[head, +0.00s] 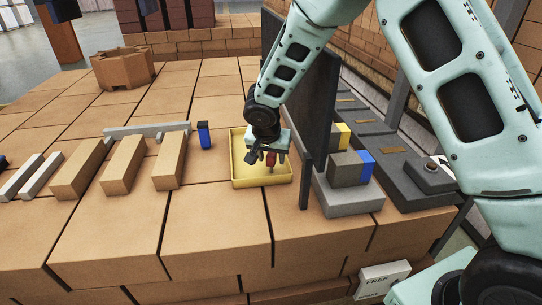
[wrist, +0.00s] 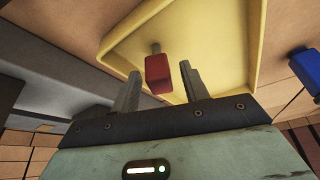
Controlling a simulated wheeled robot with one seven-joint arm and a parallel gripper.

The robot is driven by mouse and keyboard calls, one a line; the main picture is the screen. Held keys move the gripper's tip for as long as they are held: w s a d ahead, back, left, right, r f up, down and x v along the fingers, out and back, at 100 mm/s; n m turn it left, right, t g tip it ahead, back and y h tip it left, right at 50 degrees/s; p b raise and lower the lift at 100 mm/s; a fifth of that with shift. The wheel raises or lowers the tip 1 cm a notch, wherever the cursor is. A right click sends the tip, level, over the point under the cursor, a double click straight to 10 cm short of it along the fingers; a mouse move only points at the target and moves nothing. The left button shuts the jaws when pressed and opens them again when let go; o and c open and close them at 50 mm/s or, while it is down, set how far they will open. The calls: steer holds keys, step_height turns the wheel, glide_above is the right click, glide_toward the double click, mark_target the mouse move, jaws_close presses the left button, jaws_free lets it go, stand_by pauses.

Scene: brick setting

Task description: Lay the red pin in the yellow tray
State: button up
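The red pin (wrist: 158,75) has a red block-like head and a short grey shank. In the wrist view it shows between my two fingertips, with a gap on each side and its shank pointing away from me. In the head view the red pin (head: 270,159) is over or in the yellow tray (head: 238,178), shank downward. I cannot tell whether it touches the tray floor (wrist: 215,45). My gripper (head: 267,155) is open, pointing down inside the tray's outline; its fingers (wrist: 160,80) stand either side of the pin.
A tall dark panel (head: 309,115) stands close to the tray's right. A blue-and-black piece (head: 204,136) stands just left of the tray. Tan blocks (head: 170,162) lie farther left. A grey block with blue and yellow parts (head: 346,168) is beyond the panel. Brick surface in front is clear.

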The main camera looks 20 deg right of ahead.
steer(key=b+v, duration=0.3)
steer(key=v, duration=0.9)
steer(key=s+a+f+n+g+y, duration=0.1)
steer(key=s+n, duration=0.6)
steer(key=s, duration=0.9)
steer(key=s+a+f+n+g+y, duration=0.1)
steer(key=s+a+n, duration=0.4)
steer(key=s, duration=1.1)
steer(key=n+g+y, duration=0.1)
steer(key=n, duration=0.1)
steer(key=shift+n+g, duration=0.3)
steer(key=shift+g, duration=0.1)
